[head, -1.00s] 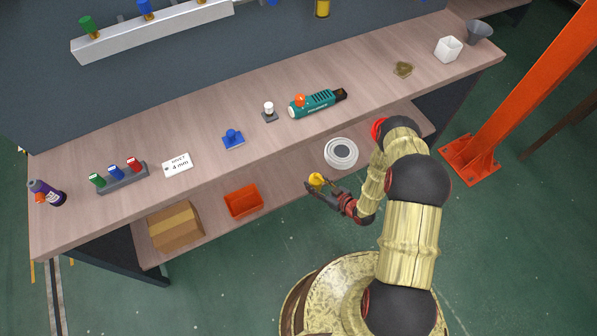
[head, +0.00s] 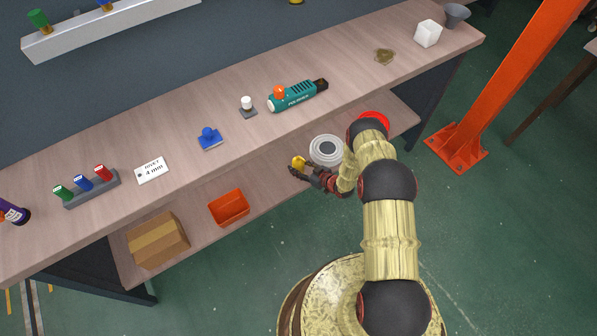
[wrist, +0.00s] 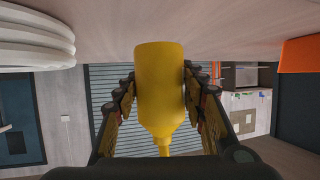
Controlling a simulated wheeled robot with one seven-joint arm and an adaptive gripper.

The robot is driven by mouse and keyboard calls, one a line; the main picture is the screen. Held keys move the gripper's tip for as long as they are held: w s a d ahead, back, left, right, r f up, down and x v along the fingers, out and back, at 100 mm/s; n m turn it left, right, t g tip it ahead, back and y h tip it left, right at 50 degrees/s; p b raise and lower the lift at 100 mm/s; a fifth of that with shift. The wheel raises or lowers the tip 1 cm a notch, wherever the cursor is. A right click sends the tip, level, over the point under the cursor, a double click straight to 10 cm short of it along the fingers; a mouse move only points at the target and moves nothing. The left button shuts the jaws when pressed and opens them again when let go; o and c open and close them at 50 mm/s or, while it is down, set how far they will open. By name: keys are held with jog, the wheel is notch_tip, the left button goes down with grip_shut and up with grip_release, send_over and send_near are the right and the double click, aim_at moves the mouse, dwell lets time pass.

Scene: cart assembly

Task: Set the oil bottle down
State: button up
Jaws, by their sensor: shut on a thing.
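The yellow oil bottle (head: 298,161) is held in my gripper (head: 301,172) at the front of the lower shelf (head: 280,186). In the wrist view the bottle (wrist: 159,90) stands between the two fingers of my gripper (wrist: 159,100), which are shut on it. That view looks upside down, with the bottle's wide end at the top and its thin nozzle at the bottom. The wide end is close to the pale shelf surface (wrist: 200,22); I cannot tell whether they touch.
A round white-grey coil (head: 326,151) lies just right of the bottle. An orange bin (head: 229,207) and a cardboard box (head: 157,241) are further left on the shelf. The worktop (head: 335,110) overhangs behind. Shelf between bin and bottle is clear.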

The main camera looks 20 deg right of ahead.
jog(key=shift+w+f+b, duration=0.1)
jog(key=shift+f+b, duration=0.4)
jog(key=shift+f, duration=1.1)
jog(key=shift+f, duration=0.15)
jog(key=o, duration=1.3)
jog(key=shift+s+d+r, duration=0.1)
jog(key=shift+s+r, duration=0.1)
jog(key=p+v, duration=0.4)
jog(key=v, duration=0.7)
jog(key=shift+s+d+r, duration=0.15)
jog(key=shift+s+r, duration=0.05)
